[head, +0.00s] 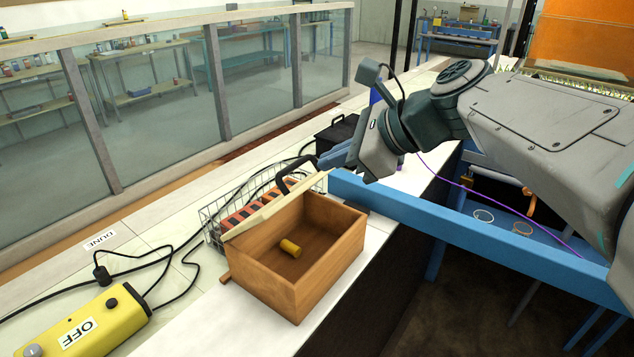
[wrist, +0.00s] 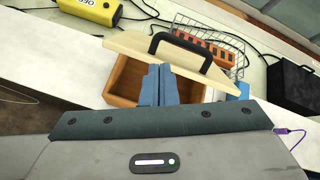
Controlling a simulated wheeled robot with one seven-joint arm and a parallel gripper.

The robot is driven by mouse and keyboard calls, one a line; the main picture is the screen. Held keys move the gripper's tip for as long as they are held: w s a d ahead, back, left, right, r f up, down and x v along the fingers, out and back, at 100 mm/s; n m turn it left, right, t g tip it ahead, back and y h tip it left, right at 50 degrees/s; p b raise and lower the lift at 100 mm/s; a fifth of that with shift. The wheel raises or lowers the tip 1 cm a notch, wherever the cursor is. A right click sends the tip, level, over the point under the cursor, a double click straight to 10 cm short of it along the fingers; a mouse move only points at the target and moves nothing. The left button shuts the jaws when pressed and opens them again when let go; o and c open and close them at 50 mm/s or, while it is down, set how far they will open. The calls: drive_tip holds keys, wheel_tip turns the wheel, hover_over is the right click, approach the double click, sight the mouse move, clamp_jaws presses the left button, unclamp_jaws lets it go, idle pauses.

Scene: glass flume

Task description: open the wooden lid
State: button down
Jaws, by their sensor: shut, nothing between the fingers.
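The wooden box (head: 318,272) stands on the white ledge with its inside showing. Its pale wooden lid (head: 262,216) stands open, tilted up along the box's far left side; it also shows in the wrist view (wrist: 135,42). The lid's black handle (head: 293,172) is on its outer face, with nothing gripping it. A small yellow cylinder (head: 290,248) lies inside the box. My gripper (head: 322,163) is shut and empty, near the lid's far right end. In the wrist view its blue fingers (wrist: 160,70) overlap the lid's lower edge; I cannot tell whether they touch.
A wire basket (head: 213,232) with orange-and-dark contents stands behind the lid. A black box (head: 338,132) is farther back. A yellow control box (head: 85,325) with cables lies at left. A blue rail (head: 440,225) and the ledge's drop are at right.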

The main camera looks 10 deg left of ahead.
sight(303, 185)
drive_tip(key=w+a+f+m, duration=0.1)
drive_tip(key=a+f, duration=0.1)
drive_tip(key=w+a+f+m+t, duration=0.1)
drive_tip(key=a+f+m, duration=0.1)
drive_tip(key=w+a+f+m, duration=0.1)
drive_tip(key=a+f+m, duration=0.1)
drive_tip(key=shift+a, duration=0.1)
idle(0.6)
drive_tip(key=shift+r, duration=0.1)
